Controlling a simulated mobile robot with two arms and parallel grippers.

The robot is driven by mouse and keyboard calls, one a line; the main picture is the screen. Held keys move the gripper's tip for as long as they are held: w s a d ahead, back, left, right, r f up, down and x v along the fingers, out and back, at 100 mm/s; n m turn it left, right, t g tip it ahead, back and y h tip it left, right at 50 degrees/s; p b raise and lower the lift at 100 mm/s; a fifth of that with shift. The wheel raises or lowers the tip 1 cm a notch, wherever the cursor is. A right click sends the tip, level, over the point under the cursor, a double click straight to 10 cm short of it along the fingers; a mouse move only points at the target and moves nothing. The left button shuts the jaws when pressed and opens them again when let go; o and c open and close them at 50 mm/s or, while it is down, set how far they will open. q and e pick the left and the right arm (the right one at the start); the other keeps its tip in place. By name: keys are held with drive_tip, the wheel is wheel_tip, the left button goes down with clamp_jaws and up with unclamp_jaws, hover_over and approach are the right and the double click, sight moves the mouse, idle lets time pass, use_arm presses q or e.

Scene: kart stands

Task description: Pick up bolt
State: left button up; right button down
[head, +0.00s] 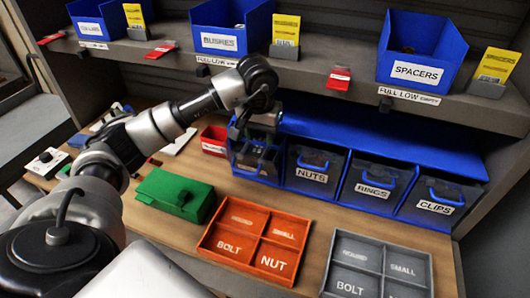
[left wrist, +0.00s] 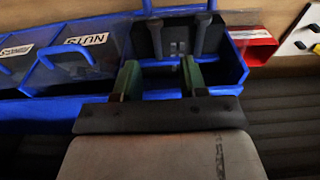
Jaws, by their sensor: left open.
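My left gripper (head: 255,147) is at the front left bin (head: 258,174) of the blue rack, beside the NUTS bin (head: 313,172). In the left wrist view the gripper (left wrist: 160,70) is open, its two green-padded fingers apart with nothing between them. Just beyond the fingertips, inside the blue-edged bin (left wrist: 240,68), are two dark grey bolt-like shapes, a left one (left wrist: 157,40) and a right one (left wrist: 203,32). They look apart from the fingers. The arm hides much of this bin in the head view. My right gripper is out of view.
RINGS (head: 375,183) and CLIPS (head: 432,203) bins continue the row. An orange tray (head: 212,237), a grey tray (head: 333,262) and a green case (head: 172,193) lie on the bench. A red bin (head: 214,139) stands left of the rack; a shelf (head: 325,90) overhangs it.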

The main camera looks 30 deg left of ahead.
sight(265, 154)
use_arm(q)
drive_tip(key=shift+f, duration=0.45)
drive_tip(key=shift+w+f, duration=0.2)
drive_tip(key=shift+f, duration=0.1)
drive_tip(key=f, duration=0.1)
drive_tip(key=f+p, duration=0.1)
drive_tip(key=f, duration=0.1)
drive_tip(key=f+p, duration=0.1)
drive_tip(key=shift+w+d+f, duration=0.1)
drive_tip(key=shift+w+f, duration=0.05)
drive_tip(key=shift+w, duration=0.25)
drive_tip(key=shift+f+p, duration=0.3)
drive_tip(key=shift+f, duration=0.1)
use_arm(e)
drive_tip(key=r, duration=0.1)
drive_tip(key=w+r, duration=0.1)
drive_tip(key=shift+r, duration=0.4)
use_arm(q)
drive_tip(key=shift+c, duration=0.2)
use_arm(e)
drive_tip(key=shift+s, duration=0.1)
use_arm(q)
clamp_jaws()
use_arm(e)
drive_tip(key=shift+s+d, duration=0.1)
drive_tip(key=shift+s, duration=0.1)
